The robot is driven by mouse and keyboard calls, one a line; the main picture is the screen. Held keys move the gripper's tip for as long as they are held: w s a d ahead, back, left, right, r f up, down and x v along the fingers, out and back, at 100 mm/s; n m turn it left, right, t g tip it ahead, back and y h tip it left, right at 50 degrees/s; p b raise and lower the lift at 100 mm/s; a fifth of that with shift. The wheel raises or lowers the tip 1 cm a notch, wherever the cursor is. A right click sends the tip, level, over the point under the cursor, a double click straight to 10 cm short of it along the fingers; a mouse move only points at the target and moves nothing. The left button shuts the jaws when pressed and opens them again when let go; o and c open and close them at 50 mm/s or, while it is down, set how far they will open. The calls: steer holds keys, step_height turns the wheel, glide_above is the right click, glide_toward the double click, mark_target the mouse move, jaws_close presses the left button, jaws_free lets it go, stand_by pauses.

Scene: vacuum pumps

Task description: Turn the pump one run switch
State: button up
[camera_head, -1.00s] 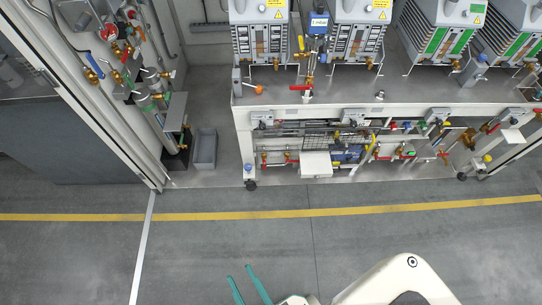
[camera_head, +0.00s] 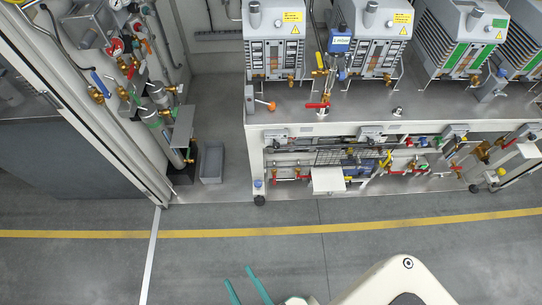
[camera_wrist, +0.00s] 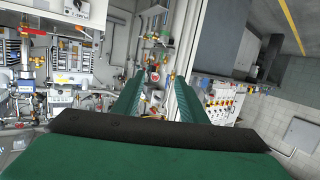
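The leftmost grey pump (camera_head: 272,50) stands on the bench top in the head view, with a second pump (camera_head: 371,45) beside it. Small white switch boxes sit along the bench's front edge; the leftmost box (camera_head: 276,134) is below the first pump. Which switch is the pump one run switch is too small to read. An orange-knobbed lever (camera_head: 270,105) is at the bench's left corner. My gripper (camera_head: 239,275) is open and empty, with teal fingers, over the floor well in front of the bench. In the wrist view my gripper (camera_wrist: 159,77) is open, its fingers pointing toward pipework.
The bench (camera_head: 350,112) has valves and a lower pipe shelf. A white plate (camera_head: 328,180) juts from its front. A wall pipe panel (camera_head: 140,75) is at left, with a grey bin (camera_head: 212,162) on the floor. The floor (camera_head: 400,255) before the bench is clear around the yellow line.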

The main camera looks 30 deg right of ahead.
steer(key=w+d+f+n+h, duration=0.3)
steer(key=w+d+f+n, duration=0.25)
steer(key=w+f, duration=0.5)
steer(key=n+h, duration=0.6)
steer(key=n, duration=0.9)
glide_toward(276, 148)
steer(key=shift+x, duration=0.95)
steer(key=shift+s+d+r, duration=0.1)
steer(key=shift+s, duration=0.05)
steer(key=shift+x, duration=3.5)
